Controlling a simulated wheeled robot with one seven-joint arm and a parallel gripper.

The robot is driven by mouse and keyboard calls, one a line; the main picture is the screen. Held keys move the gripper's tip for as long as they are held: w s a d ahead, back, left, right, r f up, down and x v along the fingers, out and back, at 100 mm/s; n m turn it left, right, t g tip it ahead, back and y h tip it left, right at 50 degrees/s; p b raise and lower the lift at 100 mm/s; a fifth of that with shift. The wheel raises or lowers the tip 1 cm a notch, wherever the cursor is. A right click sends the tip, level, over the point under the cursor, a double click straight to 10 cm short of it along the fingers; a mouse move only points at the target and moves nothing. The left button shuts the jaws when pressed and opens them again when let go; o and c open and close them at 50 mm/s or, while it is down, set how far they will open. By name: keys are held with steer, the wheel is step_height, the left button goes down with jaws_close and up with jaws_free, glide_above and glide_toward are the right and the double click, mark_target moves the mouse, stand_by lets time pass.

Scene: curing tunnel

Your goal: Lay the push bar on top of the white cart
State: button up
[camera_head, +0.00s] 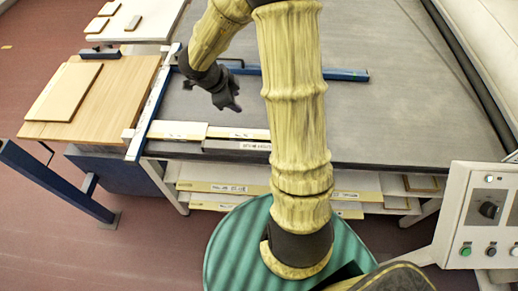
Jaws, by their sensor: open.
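A long blue bar (345,74), which looks like the push bar, lies on the grey table top (400,120). My arm hides its middle, and a dark handle shows near its left end. A white-topped surface (150,31) at the upper left looks like the white cart; several small boards lie on it. My gripper (228,103) is open and empty, pointing down over the left part of the grey top, just nearer to me than the bar's left end. Its height above the top is hard to tell.
A wooden-topped table (130,85) at left holds a board (65,90) and a black block (98,53). White-edged boards (178,131) lie along the grey table's front edge. A control box (485,210) stands at right, a blue rail (50,180) at lower left.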

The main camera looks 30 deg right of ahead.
steer(key=s+g, duration=0.1)
steer(key=s+a+f+m+g+y, duration=0.1)
steer(key=s+a+m+g, duration=0.1)
steer(key=s, duration=0.1)
steer(key=shift+f+g+y, duration=0.3)
glide_above(258, 146)
steer(key=a, duration=0.2)
steer(key=f, duration=1.1)
steer(key=shift+w+f, duration=0.15)
steer(key=shift+w, duration=0.2)
steer(key=shift+f, duration=0.1)
steer(key=x, duration=0.5)
steer(key=shift+w, duration=0.25)
jaws_close()
